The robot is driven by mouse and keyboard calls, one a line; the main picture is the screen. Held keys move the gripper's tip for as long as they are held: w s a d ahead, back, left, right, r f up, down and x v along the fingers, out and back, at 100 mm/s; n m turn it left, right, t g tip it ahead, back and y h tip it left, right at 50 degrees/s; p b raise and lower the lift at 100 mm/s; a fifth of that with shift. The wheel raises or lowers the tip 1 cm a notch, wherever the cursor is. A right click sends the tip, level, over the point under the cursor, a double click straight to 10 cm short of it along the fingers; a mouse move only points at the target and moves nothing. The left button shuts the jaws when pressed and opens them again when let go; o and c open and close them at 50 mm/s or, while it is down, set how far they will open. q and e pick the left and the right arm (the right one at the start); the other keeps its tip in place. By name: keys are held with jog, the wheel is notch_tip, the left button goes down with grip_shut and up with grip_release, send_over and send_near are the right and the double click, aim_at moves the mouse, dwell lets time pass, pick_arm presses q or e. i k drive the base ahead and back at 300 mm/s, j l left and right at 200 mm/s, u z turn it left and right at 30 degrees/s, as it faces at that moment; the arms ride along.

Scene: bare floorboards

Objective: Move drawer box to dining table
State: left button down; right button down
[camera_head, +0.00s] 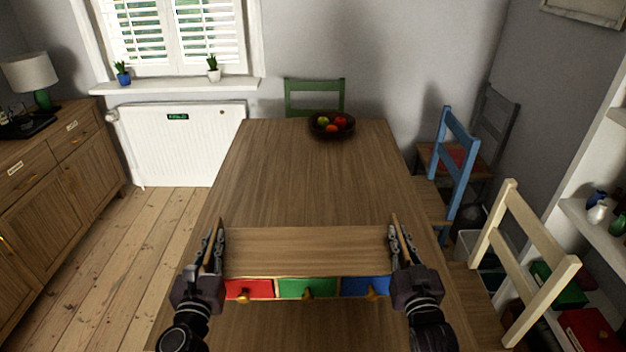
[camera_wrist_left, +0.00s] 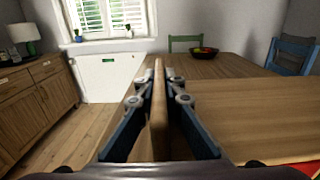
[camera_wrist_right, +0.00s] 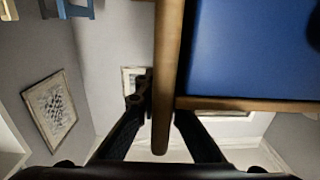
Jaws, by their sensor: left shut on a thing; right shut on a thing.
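The drawer box (camera_head: 305,250) is a wooden box with a red, a green and a blue drawer facing me. It is over the near part of the dining table (camera_head: 310,175); I cannot tell whether it touches the tabletop. My left gripper (camera_head: 212,250) is shut on its left side panel, which stands between the fingers in the left wrist view (camera_wrist_left: 159,110). My right gripper (camera_head: 403,247) is shut on its right side panel. The right wrist view shows that panel (camera_wrist_right: 166,80) between the fingers, with the blue drawer front (camera_wrist_right: 245,50) beside it.
A dark fruit bowl (camera_head: 331,126) stands at the table's far end. A green chair (camera_head: 314,98) is behind it; blue (camera_head: 455,160) and cream (camera_head: 525,250) chairs stand along the right side. A wooden sideboard (camera_head: 50,180) is at left. The middle of the tabletop is clear.

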aim_at(313, 211)
jog(key=i, duration=1.15)
jog(key=z, duration=0.05)
